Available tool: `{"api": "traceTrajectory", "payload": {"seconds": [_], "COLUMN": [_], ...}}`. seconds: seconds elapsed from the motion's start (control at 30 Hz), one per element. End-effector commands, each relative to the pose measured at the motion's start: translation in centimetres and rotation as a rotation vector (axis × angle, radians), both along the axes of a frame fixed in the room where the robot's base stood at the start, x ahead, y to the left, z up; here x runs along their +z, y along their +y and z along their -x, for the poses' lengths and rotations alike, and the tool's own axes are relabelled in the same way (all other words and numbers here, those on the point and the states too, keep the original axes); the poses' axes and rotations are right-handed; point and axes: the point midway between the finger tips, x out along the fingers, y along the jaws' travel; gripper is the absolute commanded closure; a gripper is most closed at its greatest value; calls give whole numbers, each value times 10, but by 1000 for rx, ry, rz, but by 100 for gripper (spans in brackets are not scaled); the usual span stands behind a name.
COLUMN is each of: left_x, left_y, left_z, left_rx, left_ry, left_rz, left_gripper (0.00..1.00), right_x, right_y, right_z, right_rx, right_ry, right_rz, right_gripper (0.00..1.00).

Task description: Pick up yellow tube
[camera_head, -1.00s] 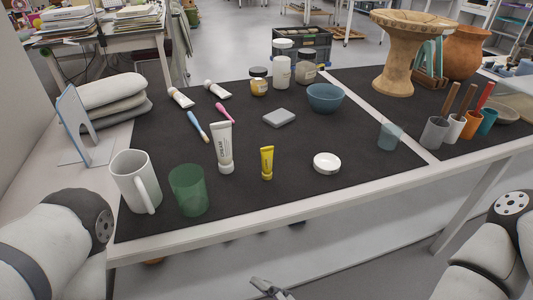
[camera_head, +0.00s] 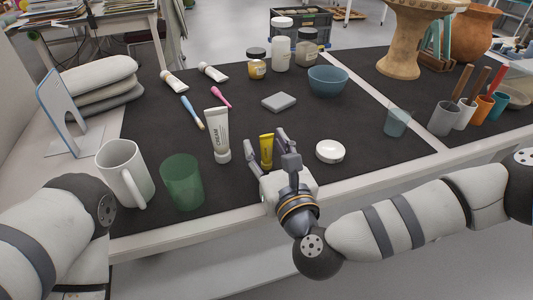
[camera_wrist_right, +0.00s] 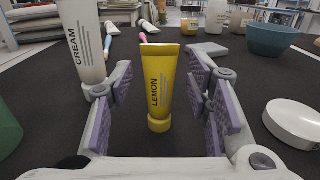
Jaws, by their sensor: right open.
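The yellow tube (camera_head: 266,150) stands upright on its cap on the dark mat, near the front edge of the table. In the right wrist view the tube (camera_wrist_right: 160,85) carries the word LEMON. My right gripper (camera_head: 266,143) is open, its fingers pointing away from me. In the right wrist view the tube stands between the purple-padded fingers of the gripper (camera_wrist_right: 163,105), with a gap on each side. The left arm (camera_head: 60,225) shows at the lower left, but I do not see its gripper.
A white cream tube (camera_head: 217,135) stands close left of the yellow tube. A green cup (camera_head: 182,182) and white mug (camera_head: 124,172) are further left. A round white lid (camera_head: 329,151) lies to the right. A grey block (camera_head: 279,102) and blue bowl (camera_head: 327,81) are behind.

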Motion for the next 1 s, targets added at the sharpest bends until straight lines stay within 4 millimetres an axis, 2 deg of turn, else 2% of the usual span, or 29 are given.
{"api": "traceTrajectory", "payload": {"seconds": [0.17, 0.23, 0.37, 0.4, 0.77, 0.87, 0.97, 1.0], "left_x": [0, 0, 0, 0, 0, 2, 5, 7], "left_y": [0, 0, 0, 0, 0, 0, 0, 0], "left_z": [0, 0, 0, 0, 0, -2, -4, -5], "left_rx": [0, 0, 0, 0, 0, 0, 0, 0], "left_ry": [0, 0, 0, 0, -1, -5, -12, -16], "left_rz": [0, 0, 0, 0, 0, 0, 1, 0], "left_gripper": [100, 100, 100, 100, 100, 100, 100, 100], "right_x": [-1, -1, -1, -1, 3, 15, 36, 44], "right_y": [1, 1, 1, 0, 0, 0, 1, 1], "right_z": [-1, -1, 0, 0, 0, -1, 0, 9], "right_rx": [1, 1, 1, 1, 1, 0, 2, 4], "right_ry": [1, 1, 1, 1, 0, -2, -4, -2], "right_rz": [-1, -1, 0, 0, 0, -2, -2, -4], "right_gripper": [55, 66, 96, 100, 100, 100, 100, 100]}}
